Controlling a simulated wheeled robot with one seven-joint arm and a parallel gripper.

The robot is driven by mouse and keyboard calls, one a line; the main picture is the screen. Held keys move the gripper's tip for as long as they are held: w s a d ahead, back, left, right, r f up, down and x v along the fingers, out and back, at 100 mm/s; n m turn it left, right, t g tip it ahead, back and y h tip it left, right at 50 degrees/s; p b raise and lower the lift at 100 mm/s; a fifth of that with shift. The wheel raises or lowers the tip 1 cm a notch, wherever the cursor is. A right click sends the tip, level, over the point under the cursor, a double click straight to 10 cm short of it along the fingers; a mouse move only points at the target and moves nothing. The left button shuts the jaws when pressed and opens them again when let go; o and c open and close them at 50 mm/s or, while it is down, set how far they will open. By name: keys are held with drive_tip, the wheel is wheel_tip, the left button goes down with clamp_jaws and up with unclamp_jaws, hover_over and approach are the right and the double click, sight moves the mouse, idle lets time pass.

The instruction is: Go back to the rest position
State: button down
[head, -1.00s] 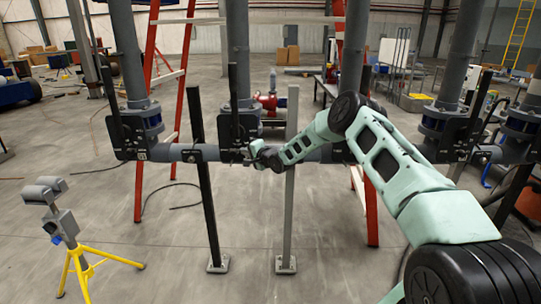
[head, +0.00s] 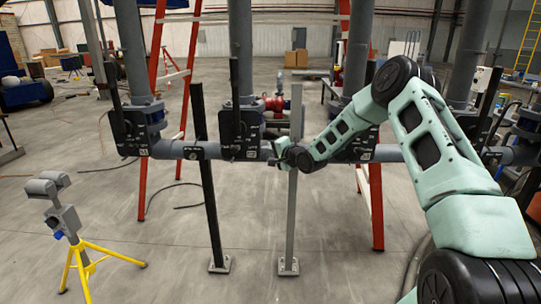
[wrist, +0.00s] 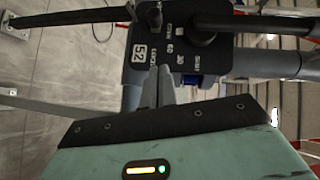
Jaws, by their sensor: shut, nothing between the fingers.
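My gripper (head: 279,150) is in front of the horizontal grey pipe, just right of the middle black valve box (head: 240,132) in the head view. Its fingers are together and hold nothing. In the wrist view the closed fingertips (wrist: 160,72) point at a black valve box (wrist: 165,40) marked 52, with a round knob and a dark lever. The fingertips overlap the box's lower edge in that picture; I cannot tell whether they touch it. My arm reaches in from the right with its elbow raised.
Red ladder legs (head: 374,200) stand close behind. A yellow tripod (head: 85,260) is at front left. The floor between the tripod and posts is clear.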

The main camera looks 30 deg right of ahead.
drive_tip(key=shift+s+d+r, duration=0.1)
drive_tip(key=shift+s, duration=0.45)
drive_tip(key=s+a+r+n+g+y, duration=0.1)
drive_tip(key=s+a+n+g, duration=0.15)
drive_tip(key=a, duration=0.65)
drive_tip(key=s+a+r+n+g+y, duration=0.1)
drive_tip(key=s+a+n+g, duration=0.15)
drive_tip(key=a, duration=0.55)
drive_tip(key=s+a+r+n+g+h, duration=0.15)
drive_tip(key=s+a+n+g, duration=0.4)
drive_tip(key=s+a, duration=0.7)
drive_tip(key=s+a+r+n+g+h, duration=0.1)
drive_tip(key=s+n, duration=0.4)
drive_tip(key=s, duration=1.2)
drive_tip(key=s+a+r+n+g+h, duration=0.1)
drive_tip(key=s+n+g, duration=0.3)
drive_tip(key=s, duration=1.4)
drive_tip(key=shift+a+r+n+h, duration=0.3)
drive_tip(key=shift+n+h, duration=0.05)
drive_tip(key=shift+n, duration=0.7)
